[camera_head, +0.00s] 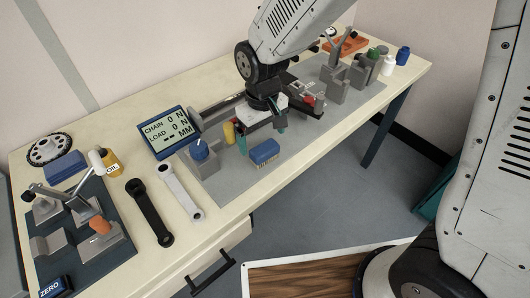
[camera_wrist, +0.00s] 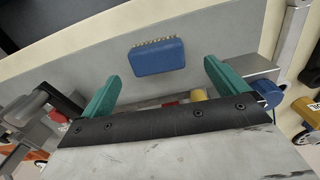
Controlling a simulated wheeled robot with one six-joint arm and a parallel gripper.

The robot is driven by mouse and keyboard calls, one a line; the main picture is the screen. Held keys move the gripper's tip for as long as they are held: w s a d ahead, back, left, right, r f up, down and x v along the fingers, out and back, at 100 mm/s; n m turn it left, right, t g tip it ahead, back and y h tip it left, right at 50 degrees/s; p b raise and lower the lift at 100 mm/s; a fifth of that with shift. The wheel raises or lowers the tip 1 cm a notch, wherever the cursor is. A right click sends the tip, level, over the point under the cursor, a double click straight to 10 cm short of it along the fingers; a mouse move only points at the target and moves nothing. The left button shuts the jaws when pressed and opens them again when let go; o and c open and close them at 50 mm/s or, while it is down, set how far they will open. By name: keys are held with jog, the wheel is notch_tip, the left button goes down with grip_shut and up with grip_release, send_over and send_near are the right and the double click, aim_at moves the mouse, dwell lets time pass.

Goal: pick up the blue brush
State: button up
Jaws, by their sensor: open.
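The blue brush (camera_head: 264,152) lies on the grey mat near the front edge of the workbench. It has a blue block body with pale bristles along one side. In the wrist view the brush (camera_wrist: 157,57) lies beyond the fingertips, roughly midway between them. My gripper (camera_head: 263,135) is above the mat, a little behind the brush. In the wrist view its two green fingers (camera_wrist: 163,75) are spread wide with nothing between them. The gripper does not touch the brush.
A grey fixture with a blue knob (camera_head: 199,150) stands left of the brush, beside a yellow part (camera_head: 229,133). A display (camera_head: 165,131) sits behind. Two crank arms (camera_head: 180,190) lie further left. Grey blocks (camera_head: 333,73) stand at right. The mat right of the brush is clear.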

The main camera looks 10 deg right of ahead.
aim_at(264, 147)
jog(key=f, duration=0.5)
jog(key=shift+d+f, duration=0.2)
jog(key=shift+d, duration=0.05)
jog(key=shift+c, duration=0.4)
jog(key=c, duration=1)
jog(key=shift+r, duration=0.1)
jog(key=shift+w+r, duration=0.1)
jog(key=shift+r, duration=0.4)
jog(key=r, duration=0.1)
jog(key=s+r, duration=0.1)
jog(key=shift+a+r, duration=0.3)
jog(key=shift+a, duration=0.05)
jog(key=s+a, duration=0.2)
jog(key=s, duration=0.2)
jog(key=s+a+r, duration=0.1)
jog(key=s+a, duration=0.2)
jog(key=s, duration=0.1)
jog(key=s+a, duration=0.2)
jog(key=s, duration=0.2)
jog(key=shift+s+a+r, duration=0.15)
jog(key=shift+s+a, duration=0.2)
jog(key=shift+s, duration=0.05)
